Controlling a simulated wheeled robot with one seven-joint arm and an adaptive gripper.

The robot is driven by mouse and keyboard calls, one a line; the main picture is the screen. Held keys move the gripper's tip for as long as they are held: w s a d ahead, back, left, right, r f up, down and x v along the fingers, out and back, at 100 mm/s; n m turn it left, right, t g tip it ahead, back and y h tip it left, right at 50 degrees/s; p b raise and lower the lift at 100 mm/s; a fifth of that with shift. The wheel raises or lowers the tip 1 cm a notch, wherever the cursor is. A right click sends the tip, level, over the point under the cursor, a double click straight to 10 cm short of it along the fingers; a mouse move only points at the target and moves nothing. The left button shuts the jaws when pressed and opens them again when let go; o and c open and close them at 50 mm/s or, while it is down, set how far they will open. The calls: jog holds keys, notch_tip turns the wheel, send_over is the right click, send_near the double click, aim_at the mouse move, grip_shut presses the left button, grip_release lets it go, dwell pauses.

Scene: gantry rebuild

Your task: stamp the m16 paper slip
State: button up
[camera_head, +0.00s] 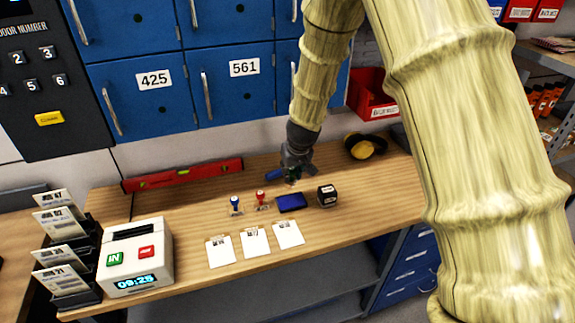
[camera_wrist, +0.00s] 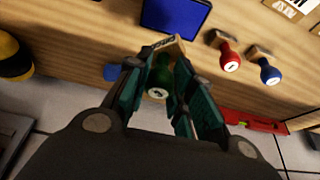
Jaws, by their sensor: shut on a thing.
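My gripper (camera_head: 293,168) is shut on a green-handled stamp (camera_wrist: 158,80), held upright or nearly so above the back of the bench; height above it is hard to tell. The wrist view shows the fingers (camera_wrist: 172,72) on both sides of the handle. Three white paper slips lie in a row near the bench's front edge: left (camera_head: 220,252), middle (camera_head: 255,244) and right (camera_head: 288,235). Their printed labels are too small to read surely. A blue ink pad (camera_head: 291,203) lies behind the right slip, in front of my gripper. It also shows in the wrist view (camera_wrist: 175,12).
A blue stamp (camera_head: 236,205) and red stamp (camera_head: 261,198) stand left of the pad. A black cube (camera_head: 327,197) stands right of it. A time clock (camera_head: 137,258), red level (camera_head: 185,175) and yellow earmuffs (camera_head: 365,147) border the bench. Its right front is clear.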

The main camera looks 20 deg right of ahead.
aim_at(292, 184)
jog(key=shift+s+a+f+b, duration=0.1)
jog(key=shift+s+f+b, duration=0.05)
jog(key=shift+s+b, duration=0.35)
jog(key=shift+s+a+f+b, duration=0.15)
jog(key=shift+s+b, duration=0.15)
jog(key=shift+s, duration=0.3)
jog(key=b+x, duration=0.1)
jog(key=x, duration=0.3)
jog(key=shift+w+d+b, duration=0.1)
jog(key=shift+w+b, duration=0.1)
jog(key=shift+b, duration=0.15)
jog(key=shift+d+f, duration=0.1)
jog(key=shift+f, duration=0.2)
jog(key=shift+s+f+b, duration=0.1)
jog(key=shift+s+b, duration=0.4)
jog(key=shift+s, duration=0.05)
jog(key=shift+w+f, duration=0.25)
jog(key=shift+w, duration=0.05)
jog(key=shift+s+r, duration=0.2)
jog(key=shift+w+f, duration=0.1)
jog(key=shift+f, duration=0.05)
jog(key=shift+f, duration=0.5)
